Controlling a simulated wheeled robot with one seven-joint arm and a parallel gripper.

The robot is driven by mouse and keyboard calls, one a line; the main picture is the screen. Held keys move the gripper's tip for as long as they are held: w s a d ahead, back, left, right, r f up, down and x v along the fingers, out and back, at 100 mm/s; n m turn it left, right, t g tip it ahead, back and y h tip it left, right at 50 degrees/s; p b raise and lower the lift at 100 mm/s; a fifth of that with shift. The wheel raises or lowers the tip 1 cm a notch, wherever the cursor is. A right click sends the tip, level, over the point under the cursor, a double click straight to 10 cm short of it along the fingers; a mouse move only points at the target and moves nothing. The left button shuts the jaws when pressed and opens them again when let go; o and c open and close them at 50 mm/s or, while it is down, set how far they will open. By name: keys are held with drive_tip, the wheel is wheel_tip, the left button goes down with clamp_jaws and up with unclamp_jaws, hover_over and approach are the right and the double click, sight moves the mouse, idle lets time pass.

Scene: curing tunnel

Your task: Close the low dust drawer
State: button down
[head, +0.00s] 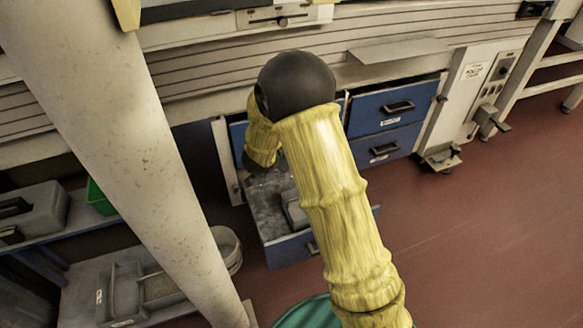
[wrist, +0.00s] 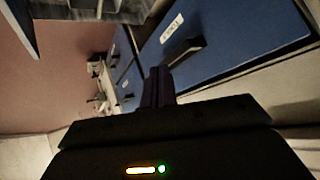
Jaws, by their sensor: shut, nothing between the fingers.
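The low dust drawer (head: 280,251) stands pulled out at the bottom of the blue drawer unit in the head view. Its blue front faces the floor area, and its grey inside holds a small grey box-like object (head: 296,211). My yellow-sleeved arm crosses in front and hides part of the drawer. My gripper (wrist: 158,78) shows in the wrist view with its dark fingers together and empty. It is close to a blue drawer front (wrist: 222,35) with a black handle and a white label. Whether the fingers touch that front I cannot tell. In the head view the fingers are hidden behind my arm.
A green round thing (head: 303,313) is at the bottom. Red floor is clear at right.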

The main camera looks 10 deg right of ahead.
drive_tip(key=s+d+r+n+g+y+p, duration=0.1)
drive_tip(key=s+d+r+n+g, duration=0.1)
drive_tip(key=s, duration=0.7)
drive_tip(key=s+d+r+n+g+y+p, duration=0.1)
drive_tip(key=s+d+r+n+g, duration=0.1)
drive_tip(key=s+r, duration=0.3)
drive_tip(key=s+d+r+n+g+y+p, duration=0.1)
drive_tip(key=s+d+r+n+g+y, duration=0.1)
drive_tip(key=s, duration=1.1)
drive_tip(key=shift+s+d+r+n, duration=0.2)
drive_tip(key=shift+d+r+n, duration=0.45)
drive_tip(key=shift+r+n, duration=0.4)
drive_tip(key=shift+w+f, duration=0.1)
